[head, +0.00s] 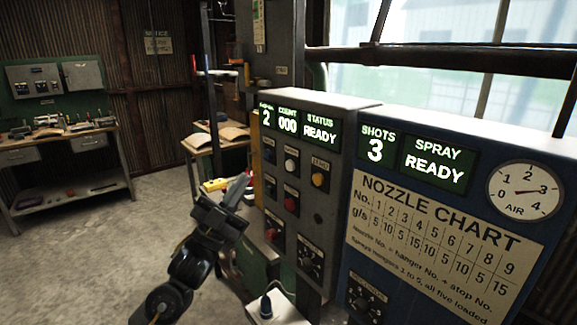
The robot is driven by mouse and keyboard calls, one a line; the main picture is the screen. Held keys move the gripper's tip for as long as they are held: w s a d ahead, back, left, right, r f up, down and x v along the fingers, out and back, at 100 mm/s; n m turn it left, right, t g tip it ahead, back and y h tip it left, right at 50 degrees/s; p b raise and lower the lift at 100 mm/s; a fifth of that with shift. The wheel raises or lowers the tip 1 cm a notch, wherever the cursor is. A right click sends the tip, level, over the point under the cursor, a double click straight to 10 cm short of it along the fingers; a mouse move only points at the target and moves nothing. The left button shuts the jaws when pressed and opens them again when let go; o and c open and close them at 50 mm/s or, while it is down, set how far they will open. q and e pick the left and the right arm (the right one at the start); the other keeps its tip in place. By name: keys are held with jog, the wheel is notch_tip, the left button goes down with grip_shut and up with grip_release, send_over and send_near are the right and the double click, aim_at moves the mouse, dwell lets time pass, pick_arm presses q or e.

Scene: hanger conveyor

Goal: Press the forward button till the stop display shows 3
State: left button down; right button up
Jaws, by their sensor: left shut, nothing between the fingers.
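The grey control panel (335,150) stands in the middle of the head view. Its first display (266,117) shows 2 under a label too small to read. The count display (287,121) shows 000, and the status display (320,131) reads READY. Below are a white button (291,160), a yellow button (318,180), a red button (291,202) and a lower red button (272,233). I cannot tell which is the forward button. My left gripper (238,188) is shut and empty, just left of the panel's buttons. I cannot tell whether it touches anything. My right gripper is out of view.
A blue cabinet (345,262) on the right has a shots display (375,145) showing 3, a spray display (434,165) reading READY, a nozzle chart (440,240) and an air gauge (525,190). A workbench (65,145) stands far left. Open floor lies between.

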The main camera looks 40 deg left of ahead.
aim_at(289, 166)
pick_arm(q)
jog(key=shift+w, duration=0.1)
jog(key=w+d, duration=0.2)
jog(key=w, duration=0.6)
jog(key=shift+w+d, duration=0.15)
jog(key=shift+d, duration=0.15)
jog(key=shift+w, duration=0.1)
dwell(1.9)
jog(key=shift+w+d, duration=0.1)
jog(key=shift+w, duration=0.2)
